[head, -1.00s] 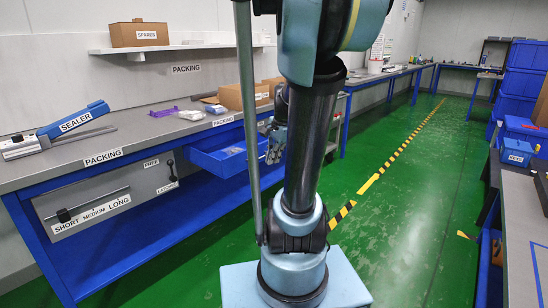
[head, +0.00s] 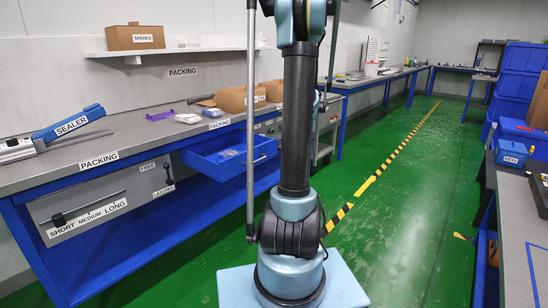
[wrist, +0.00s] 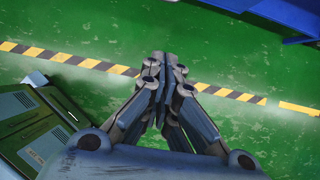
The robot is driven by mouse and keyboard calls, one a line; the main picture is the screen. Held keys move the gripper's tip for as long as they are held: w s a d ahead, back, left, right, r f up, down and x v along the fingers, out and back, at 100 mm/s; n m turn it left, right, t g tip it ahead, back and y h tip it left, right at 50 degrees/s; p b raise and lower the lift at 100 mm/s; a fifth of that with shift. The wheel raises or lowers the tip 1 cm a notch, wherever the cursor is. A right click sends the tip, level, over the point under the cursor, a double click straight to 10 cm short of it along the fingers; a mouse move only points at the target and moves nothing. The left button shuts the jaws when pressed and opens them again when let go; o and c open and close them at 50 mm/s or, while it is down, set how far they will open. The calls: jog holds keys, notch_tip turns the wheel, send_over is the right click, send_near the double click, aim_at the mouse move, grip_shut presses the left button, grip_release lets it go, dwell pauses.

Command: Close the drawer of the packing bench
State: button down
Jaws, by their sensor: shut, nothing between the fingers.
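The packing bench (head: 130,136) runs along the left wall in the head view, with a grey top and blue frame. Its blue drawer (head: 213,165) is pulled out below the top, open side up, with a light item inside. The drawer front (head: 262,157) carries a handle and faces the aisle. My arm stands to the right of the drawer in that view, and my gripper cannot be made out there. In the wrist view my gripper (wrist: 166,62) has its fingertips together and empty, above the green floor. The drawer is not clearly identifiable in the wrist view.
A sealer (head: 70,126), a brown box (head: 240,98) and small packs lie on the bench. A grey panel (head: 100,198) with a slider is on its front. The aisle has a yellow-black floor stripe (head: 367,185). A bench with blue bins (head: 516,150) stands right.

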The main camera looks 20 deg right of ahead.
jog(key=w+a+f, duration=0.5)
jog(key=w+f, duration=0.1)
jog(key=f, duration=0.2)
jog(key=shift+w, duration=0.3)
dwell(0.3)
